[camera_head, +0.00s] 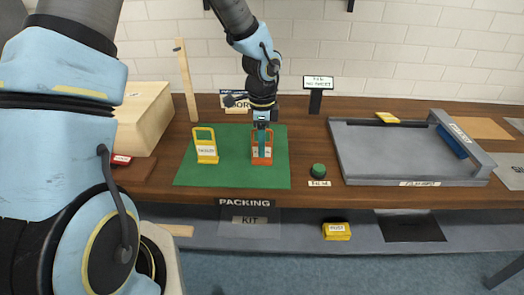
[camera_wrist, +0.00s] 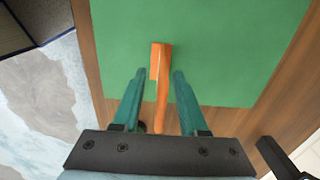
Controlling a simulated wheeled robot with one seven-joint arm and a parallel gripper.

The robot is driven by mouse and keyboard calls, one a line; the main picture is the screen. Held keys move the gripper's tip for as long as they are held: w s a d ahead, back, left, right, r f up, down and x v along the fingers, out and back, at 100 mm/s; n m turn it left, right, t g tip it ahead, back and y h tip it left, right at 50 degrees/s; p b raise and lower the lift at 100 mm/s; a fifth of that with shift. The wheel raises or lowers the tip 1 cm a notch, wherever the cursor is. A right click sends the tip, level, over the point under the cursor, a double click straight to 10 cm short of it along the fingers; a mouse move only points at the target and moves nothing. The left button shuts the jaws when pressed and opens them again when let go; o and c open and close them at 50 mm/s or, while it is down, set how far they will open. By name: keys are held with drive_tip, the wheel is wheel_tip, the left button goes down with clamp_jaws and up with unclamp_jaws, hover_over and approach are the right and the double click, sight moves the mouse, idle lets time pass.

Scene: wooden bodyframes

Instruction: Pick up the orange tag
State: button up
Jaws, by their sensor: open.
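The orange tag (camera_head: 268,152) stands upright on the green mat (camera_head: 233,172), with a pale label partly hidden behind my gripper. In the wrist view I see the orange tag (camera_wrist: 161,62) from above as a narrow strip between my two teal fingers. My gripper (camera_wrist: 158,74) is open, with one finger on each side of the tag and visible gaps between. In the head view my gripper (camera_head: 261,132) points down over the tag. A yellow tag (camera_head: 206,150) with a white label stands on the mat to the left.
A green round button (camera_head: 319,170) is right of the mat. A grey tray-like fixture (camera_head: 400,165) fills the right of the table. A wooden box (camera_head: 143,115) and a red item (camera_head: 121,160) are at the left. A small black sign (camera_head: 317,85) stands behind.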

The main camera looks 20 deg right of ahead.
clamp_jaws()
idle(0.6)
wheel_tip(320, 180, up, 10)
drive_tip(key=shift+r+b, duration=0.1)
drive_tip(key=shift+b, duration=0.6)
